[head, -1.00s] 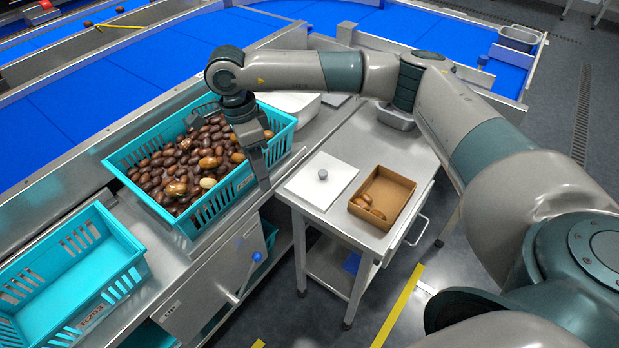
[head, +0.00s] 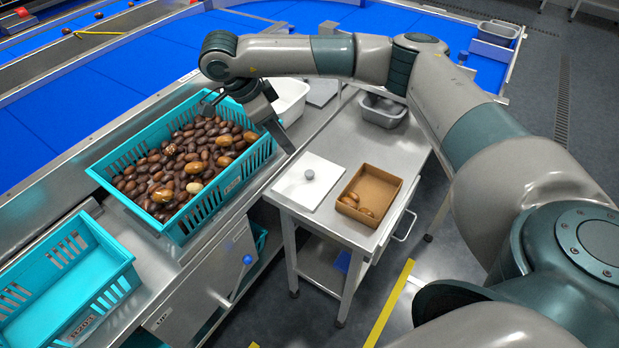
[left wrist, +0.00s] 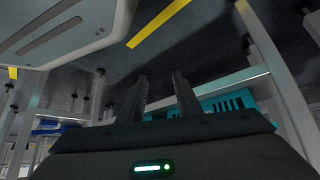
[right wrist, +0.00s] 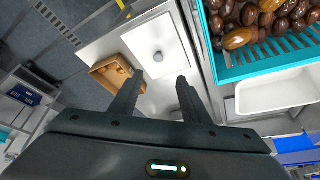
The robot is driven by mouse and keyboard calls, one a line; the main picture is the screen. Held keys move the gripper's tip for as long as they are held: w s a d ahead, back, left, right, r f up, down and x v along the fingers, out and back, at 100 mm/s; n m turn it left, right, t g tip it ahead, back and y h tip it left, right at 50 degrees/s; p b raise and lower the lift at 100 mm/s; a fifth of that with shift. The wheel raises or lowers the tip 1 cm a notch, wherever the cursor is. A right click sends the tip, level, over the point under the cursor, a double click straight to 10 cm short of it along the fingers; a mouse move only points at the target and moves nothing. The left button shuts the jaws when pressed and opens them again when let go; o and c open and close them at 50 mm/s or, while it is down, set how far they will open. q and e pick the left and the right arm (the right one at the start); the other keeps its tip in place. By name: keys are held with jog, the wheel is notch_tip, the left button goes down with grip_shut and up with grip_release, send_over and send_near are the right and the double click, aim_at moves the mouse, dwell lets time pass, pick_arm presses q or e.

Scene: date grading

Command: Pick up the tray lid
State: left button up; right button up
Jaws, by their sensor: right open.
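The tray lid (head: 325,171) is a flat white square with a small grey knob. It lies on the steel cart, left of a brown tray (head: 388,176). The right wrist view shows the lid (right wrist: 174,40) beyond my fingertips, its knob roughly in line with the gap. My right gripper (head: 285,143) is by the near right edge of the full crate, apart from the lid. In the right wrist view its fingers (right wrist: 156,80) are spread and empty. My left gripper (left wrist: 160,77) is open and empty over the floor, out of the head view.
The turquoise crate (head: 205,220) full of dates stands left of the cart (head: 328,222). An empty turquoise crate (head: 55,275) is at lower left. A white bin (head: 290,95) and a grey tub (head: 383,112) stand farther back. The brown tray holds a few dates.

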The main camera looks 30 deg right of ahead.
jog(key=p, duration=0.1)
send_near(310, 177)
jog(key=w+d+f, duration=0.1)
jog(key=shift+w+d+f, duration=0.2)
jog(key=shift+d+f, duration=0.3)
jog(key=shift+f, duration=0.4)
pick_arm(q)
jog(key=shift+g+y, duration=0.3)
jog(key=shift+g, duration=0.5)
jog(key=s, duration=0.1)
jog(key=s+a+f, duration=0.1)
jog(key=s, duration=0.1)
jog(key=s+a+f, duration=0.1)
jog(key=shift+s+a+f, duration=0.1)
jog(key=shift+s+a, duration=0.05)
jog(key=shift+a, duration=0.1)
jog(key=shift+d, duration=0.15)
pick_arm(e)
jog(key=shift+d+f, duration=0.1)
